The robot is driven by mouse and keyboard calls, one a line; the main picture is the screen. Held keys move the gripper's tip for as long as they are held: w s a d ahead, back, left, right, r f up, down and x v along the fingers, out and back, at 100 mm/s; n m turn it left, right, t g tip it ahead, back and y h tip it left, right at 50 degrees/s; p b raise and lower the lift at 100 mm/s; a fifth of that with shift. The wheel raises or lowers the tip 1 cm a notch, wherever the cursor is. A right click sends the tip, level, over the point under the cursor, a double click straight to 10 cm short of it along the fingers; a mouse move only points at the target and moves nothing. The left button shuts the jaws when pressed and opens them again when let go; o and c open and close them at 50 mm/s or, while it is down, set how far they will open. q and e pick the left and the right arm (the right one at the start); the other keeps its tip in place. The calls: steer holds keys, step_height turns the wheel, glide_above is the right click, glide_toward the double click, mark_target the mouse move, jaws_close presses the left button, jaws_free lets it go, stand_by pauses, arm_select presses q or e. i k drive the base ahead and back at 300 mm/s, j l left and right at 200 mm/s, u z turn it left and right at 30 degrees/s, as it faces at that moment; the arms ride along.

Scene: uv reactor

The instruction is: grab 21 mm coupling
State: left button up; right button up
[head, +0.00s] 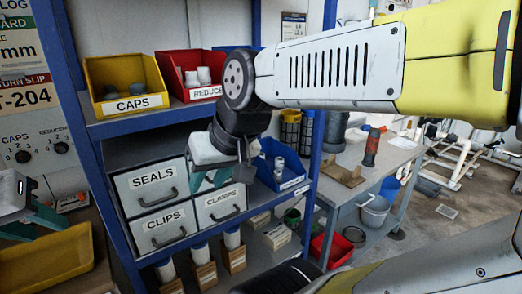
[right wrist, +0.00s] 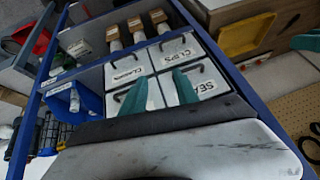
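A blue bin (head: 286,181) stands at the right end of the shelf and holds a few small pale cylindrical fittings (head: 279,164). Its label is too small to read, so I cannot tell whether one is the 21 mm coupling. The bin also shows at the left of the right wrist view (right wrist: 86,104). My right gripper (head: 206,184) is in front of the drawers, left of the blue bin. Its teal fingers (right wrist: 160,78) stand apart with nothing between them. My left gripper (head: 32,224) is at the far left, above a yellow tray; its finger opening is unclear.
A yellow CAPS bin (head: 126,108) and a red REDUCERS bin (head: 197,93) sit on the upper shelf. Drawers marked SEALS (head: 153,187) and CLIPS (head: 160,229) are below. Blue shelf posts (head: 68,70) flank the bins. A grey workbench (head: 378,170) stands at right.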

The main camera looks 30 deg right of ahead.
mark_target(277, 173)
steer(key=l+u, duration=0.2)
steer(key=l, duration=2.4)
steer(key=k+l+u, duration=0.2)
steer(key=k+l, duration=0.2)
steer(key=k+l+u, duration=0.2)
steer(key=k, duration=0.25)
steer(key=k+l+u, duration=0.2)
steer(key=k+l, duration=0.15)
steer(key=k, duration=0.05)
